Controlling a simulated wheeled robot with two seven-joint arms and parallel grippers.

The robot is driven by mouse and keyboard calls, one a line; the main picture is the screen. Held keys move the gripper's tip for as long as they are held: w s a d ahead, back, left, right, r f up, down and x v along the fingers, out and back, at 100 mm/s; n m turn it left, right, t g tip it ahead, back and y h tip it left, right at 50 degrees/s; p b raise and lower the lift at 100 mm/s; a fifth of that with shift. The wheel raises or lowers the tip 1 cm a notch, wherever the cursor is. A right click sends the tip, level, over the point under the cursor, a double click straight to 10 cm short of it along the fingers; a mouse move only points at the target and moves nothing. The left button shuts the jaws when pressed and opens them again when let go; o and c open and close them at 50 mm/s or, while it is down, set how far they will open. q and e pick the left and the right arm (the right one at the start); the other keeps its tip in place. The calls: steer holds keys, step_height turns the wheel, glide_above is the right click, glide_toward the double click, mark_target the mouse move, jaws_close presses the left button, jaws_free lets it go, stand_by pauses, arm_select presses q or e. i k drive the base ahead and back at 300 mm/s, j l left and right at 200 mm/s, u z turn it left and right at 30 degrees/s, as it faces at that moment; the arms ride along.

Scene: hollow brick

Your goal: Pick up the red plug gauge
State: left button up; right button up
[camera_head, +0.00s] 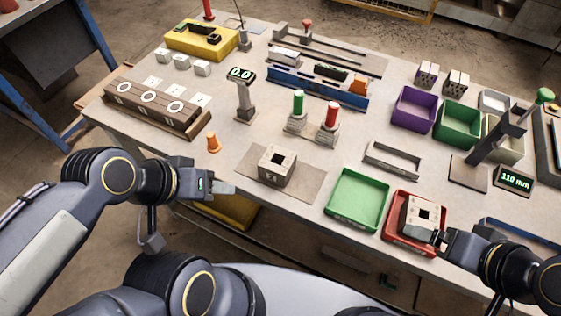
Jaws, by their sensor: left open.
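The red plug gauge (332,114) stands upright in a grey holder near the middle of the table. A green plug gauge (298,102) stands upright just left of it in a similar holder. My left gripper (226,188) is open and empty at the table's front edge, in front and to the left of the red gauge and well apart from it. My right gripper (440,240) is at the right side of a hollow brick (420,214) in the red tray (396,243). Its fingers are too small and partly hidden to tell whether they grip the brick.
Another hollow brick (278,165) stands on a flat plate between my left gripper and the gauges. A green tray (357,200) lies right of the brick. A display post (243,100) stands left of the gauges.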

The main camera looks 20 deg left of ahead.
mark_target(330, 124)
steer(key=j+z, duration=0.2)
steer(key=z, duration=0.25)
steer(key=j+z, duration=0.2)
steer(key=z, duration=0.3)
steer(key=k+j+z, duration=0.1)
steer(key=z, duration=0.35)
